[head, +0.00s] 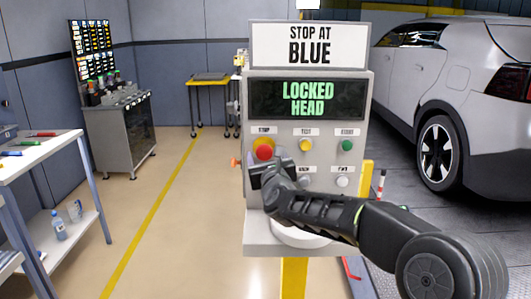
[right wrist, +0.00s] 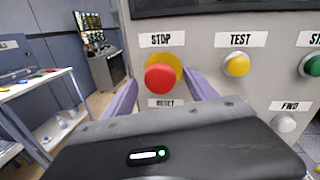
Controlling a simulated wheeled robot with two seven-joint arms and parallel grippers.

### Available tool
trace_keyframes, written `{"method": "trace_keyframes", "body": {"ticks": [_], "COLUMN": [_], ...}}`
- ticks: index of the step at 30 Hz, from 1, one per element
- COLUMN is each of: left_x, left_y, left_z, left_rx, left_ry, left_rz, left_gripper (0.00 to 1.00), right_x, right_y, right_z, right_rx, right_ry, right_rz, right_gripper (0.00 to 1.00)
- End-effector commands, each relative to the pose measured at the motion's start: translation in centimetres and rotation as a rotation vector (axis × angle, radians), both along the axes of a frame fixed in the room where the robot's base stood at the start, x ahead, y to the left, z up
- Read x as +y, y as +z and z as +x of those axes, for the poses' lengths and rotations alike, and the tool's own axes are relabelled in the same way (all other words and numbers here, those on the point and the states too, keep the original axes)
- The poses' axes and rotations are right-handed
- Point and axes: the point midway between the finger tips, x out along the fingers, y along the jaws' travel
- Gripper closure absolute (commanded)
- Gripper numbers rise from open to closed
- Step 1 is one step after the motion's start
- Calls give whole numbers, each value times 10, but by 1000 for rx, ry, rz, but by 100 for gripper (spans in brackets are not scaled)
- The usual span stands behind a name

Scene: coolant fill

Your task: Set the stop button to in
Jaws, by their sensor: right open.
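The red stop button (head: 263,149) with its yellow collar sits on the left of the grey control panel (head: 309,160), under a STOP label. My right gripper (head: 266,164) is just below and in front of it. In the right wrist view the stop button (right wrist: 161,77) shows between the two open fingers (right wrist: 160,95), one on each side. I cannot tell whether the fingers touch it. The button appears to stand out from the panel. The panel's screen (head: 308,99) reads LOCKED HEAD. My left gripper is not in view.
To the right of the stop button are a yellow TEST button (head: 306,145) and a green button (head: 347,146). A white FWD button (head: 342,181) is lower. A sign (head: 309,45) above reads STOP AT BLUE. A car (head: 455,90) stands right, a workbench (head: 35,155) left.

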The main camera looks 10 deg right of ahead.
Motion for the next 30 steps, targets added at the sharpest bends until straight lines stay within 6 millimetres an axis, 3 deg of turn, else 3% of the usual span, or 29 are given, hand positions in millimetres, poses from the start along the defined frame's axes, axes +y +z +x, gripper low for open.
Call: {"method": "trace_keyframes", "body": {"ticks": [9, 30], "left_x": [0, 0], "left_y": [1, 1], "left_z": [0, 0], "left_rx": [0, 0], "left_ry": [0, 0], "left_rz": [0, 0], "left_gripper": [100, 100], "right_x": [0, 0], "right_y": [0, 0], "right_z": [2, 2], "right_rx": [0, 0], "right_ry": [0, 0], "right_rz": [0, 0], "right_gripper": [36, 93]}}
